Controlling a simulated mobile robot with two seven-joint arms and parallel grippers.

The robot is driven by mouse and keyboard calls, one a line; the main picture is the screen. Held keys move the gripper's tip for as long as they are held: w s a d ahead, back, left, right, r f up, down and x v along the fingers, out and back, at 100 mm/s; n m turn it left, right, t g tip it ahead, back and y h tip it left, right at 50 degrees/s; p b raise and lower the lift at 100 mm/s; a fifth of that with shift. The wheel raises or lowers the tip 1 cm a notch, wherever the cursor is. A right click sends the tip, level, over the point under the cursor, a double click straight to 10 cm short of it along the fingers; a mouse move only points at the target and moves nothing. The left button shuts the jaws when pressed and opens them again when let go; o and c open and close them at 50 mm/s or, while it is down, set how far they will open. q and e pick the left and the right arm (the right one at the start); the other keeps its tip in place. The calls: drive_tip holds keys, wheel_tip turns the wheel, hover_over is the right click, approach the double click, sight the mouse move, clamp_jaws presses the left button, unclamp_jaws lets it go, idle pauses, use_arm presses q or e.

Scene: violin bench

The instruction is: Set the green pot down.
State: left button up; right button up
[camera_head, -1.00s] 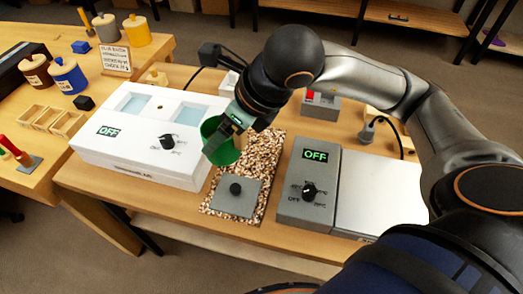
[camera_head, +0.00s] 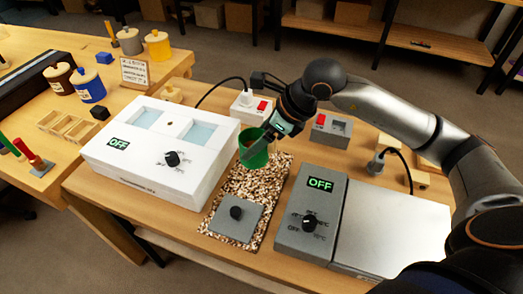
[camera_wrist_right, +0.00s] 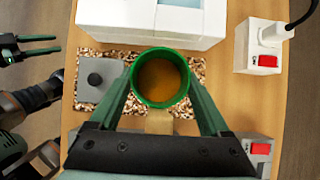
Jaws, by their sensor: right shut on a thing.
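The green pot (camera_head: 254,157) is in my right gripper (camera_head: 267,139), over the back part of the speckled mat (camera_head: 238,187). In the right wrist view the pot (camera_wrist_right: 136,92) sits between the two fingers, and its open top shows something amber-brown inside. Whether its base touches the mat cannot be told. A grey square lid with a black knob (camera_head: 236,222) lies on the front of the mat. My left gripper (camera_wrist_right: 40,45) shows only at the left edge of the wrist view, fingers apart and empty.
A white box with an OFF display (camera_head: 150,165) stands left of the mat. A grey unit with an OFF display and knob (camera_head: 300,225) stands to its right. A white switch box (camera_head: 247,108) and a grey switch box (camera_head: 330,130) stand behind.

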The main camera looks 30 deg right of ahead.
drive_tip(key=f, duration=0.1)
drive_tip(key=w+d+f, duration=0.1)
drive_tip(key=d+f, duration=0.1)
drive_tip(key=shift+w, duration=0.4)
drive_tip(key=shift+w+d+f, duration=0.1)
drive_tip(key=shift+w+f, duration=0.05)
drive_tip(key=shift+f, duration=0.8)
drive_tip(key=shift+w+d+f, duration=0.1)
drive_tip(key=shift+f, duration=0.85)
drive_tip(key=shift+f, duration=0.25)
drive_tip(key=o, duration=1.3)
drive_tip(key=shift+r, duration=0.1)
drive_tip(key=shift+c, duration=0.2)
drive_tip(key=shift+r, duration=0.2)
drive_tip(key=v, duration=1.2)
